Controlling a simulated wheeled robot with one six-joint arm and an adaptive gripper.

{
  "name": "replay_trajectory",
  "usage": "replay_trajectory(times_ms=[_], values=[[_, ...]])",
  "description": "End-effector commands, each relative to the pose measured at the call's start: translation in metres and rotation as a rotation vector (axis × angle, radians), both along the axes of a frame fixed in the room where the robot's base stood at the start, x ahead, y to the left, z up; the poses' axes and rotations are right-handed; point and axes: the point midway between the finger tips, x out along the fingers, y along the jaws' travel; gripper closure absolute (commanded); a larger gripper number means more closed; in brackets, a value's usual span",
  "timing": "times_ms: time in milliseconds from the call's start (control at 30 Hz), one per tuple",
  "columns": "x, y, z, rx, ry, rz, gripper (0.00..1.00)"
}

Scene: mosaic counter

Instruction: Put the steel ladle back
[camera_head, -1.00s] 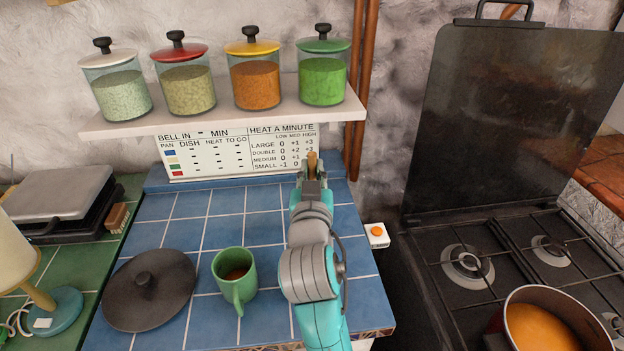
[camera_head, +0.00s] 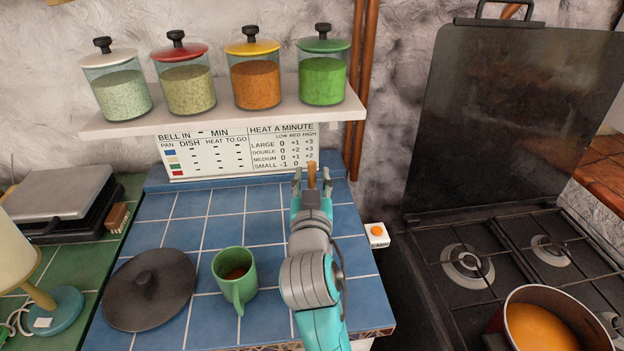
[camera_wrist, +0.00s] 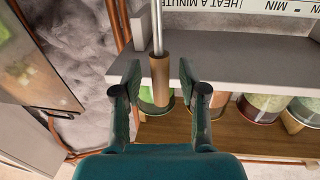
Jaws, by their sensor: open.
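The steel ladle shows only as a brown handle grip (camera_head: 311,175) in the head view, in front of the heat chart near the shelf's right end. In the wrist view its brown grip (camera_wrist: 160,82) and thin steel shaft stand between my fingers, with the shaft running out of the top of the picture. The ladle's bowl is hidden. My gripper (camera_head: 312,180) is open, with a finger on each side of the grip. In the wrist view (camera_wrist: 160,95) gaps show between the grip and both fingers.
A shelf (camera_head: 225,119) with several lidded jars is above the blue tiles (camera_head: 215,215). A green mug (camera_head: 234,275) and a dark lid (camera_head: 150,288) are left of my arm. A pot of orange soup (camera_head: 545,322) sits on the stove at right.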

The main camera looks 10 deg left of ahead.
Motion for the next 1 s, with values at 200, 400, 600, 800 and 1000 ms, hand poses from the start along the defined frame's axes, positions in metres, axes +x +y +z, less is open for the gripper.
replay_trajectory(times_ms=[200,400,600,800,1000], values=[[-0.031,-0.004,-0.001,0.0,0.001,0.002,0.58],[-0.072,-0.009,-0.002,-0.001,0.001,0.003,0.58],[-0.103,-0.013,-0.001,0.0,0.0,0.002,0.58],[-0.117,-0.016,-0.001,0.0,0.0,0.001,0.58],[-0.119,-0.016,-0.001,0.0,0.0,0.0,0.58]])
